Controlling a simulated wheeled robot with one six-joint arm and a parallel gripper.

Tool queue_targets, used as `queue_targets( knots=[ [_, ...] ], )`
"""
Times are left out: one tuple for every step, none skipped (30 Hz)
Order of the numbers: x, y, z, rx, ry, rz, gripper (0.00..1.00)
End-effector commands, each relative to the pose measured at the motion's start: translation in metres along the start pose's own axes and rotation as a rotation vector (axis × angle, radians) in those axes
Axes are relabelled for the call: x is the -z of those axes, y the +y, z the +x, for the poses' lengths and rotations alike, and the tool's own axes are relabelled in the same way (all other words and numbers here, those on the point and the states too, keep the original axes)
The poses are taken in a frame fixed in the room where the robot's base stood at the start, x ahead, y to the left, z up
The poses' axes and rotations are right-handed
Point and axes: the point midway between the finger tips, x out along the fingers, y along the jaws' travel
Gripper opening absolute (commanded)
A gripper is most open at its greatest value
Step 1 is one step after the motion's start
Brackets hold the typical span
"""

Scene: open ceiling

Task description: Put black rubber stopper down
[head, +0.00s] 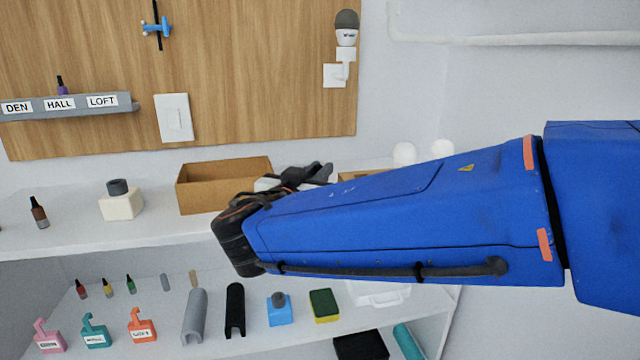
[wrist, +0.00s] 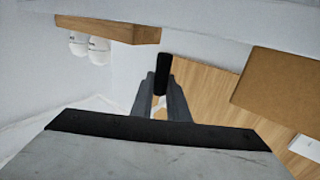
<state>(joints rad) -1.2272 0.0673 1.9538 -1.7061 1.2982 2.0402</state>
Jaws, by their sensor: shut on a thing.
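The black rubber stopper (wrist: 163,72) shows in the wrist view as a dark, narrow piece between the tips of my gripper (wrist: 160,88). My gripper is shut on it. In the head view my gripper (head: 312,174) is partly hidden behind my blue arm, above the upper shelf beside an open brown box. I cannot pick out the held stopper clearly there. The wrist view does not show whether the stopper touches anything.
The open brown box (head: 222,186) stands on the white upper shelf (head: 75,240); a white block with a dark grey round top (head: 118,200) and a small bottle (head: 38,212) stand left of it. White bulbs (head: 404,153) are to the right. The lower shelf holds several items.

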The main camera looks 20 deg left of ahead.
Motion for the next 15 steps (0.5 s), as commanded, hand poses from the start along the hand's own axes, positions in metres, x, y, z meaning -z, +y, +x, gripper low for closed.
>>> queue_targets(
  knots=[
    [-0.007,0.000,0.000,0.000,-0.001,-0.003,0.00],
    [-0.012,0.000,0.000,0.000,-0.001,-0.004,0.00],
    [-0.017,0.000,0.000,0.000,-0.001,-0.004,0.00],
    [-0.021,0.000,0.000,0.000,-0.001,-0.002,0.00],
    [-0.023,0.000,0.000,0.000,-0.001,-0.002,0.00],
    [-0.026,0.000,0.000,0.000,0.000,-0.002,0.00],
    [-0.027,0.000,0.000,0.001,0.000,-0.002,0.00],
    [-0.027,0.000,0.000,0.001,0.000,-0.001,0.00],
    [-0.027,0.000,0.000,0.001,0.000,-0.001,0.00],
    [-0.027,0.000,0.000,0.001,0.000,-0.001,0.00],
    [-0.027,0.000,0.000,0.001,0.000,-0.001,0.00],
    [-0.027,0.000,0.000,0.000,0.000,0.000,0.00],
    [-0.027,0.000,0.000,0.000,0.000,-0.001,0.00],
    [-0.027,0.000,0.000,0.000,0.000,-0.001,0.00],
    [-0.028,0.000,0.000,0.000,0.000,-0.001,0.00]
  ],
)
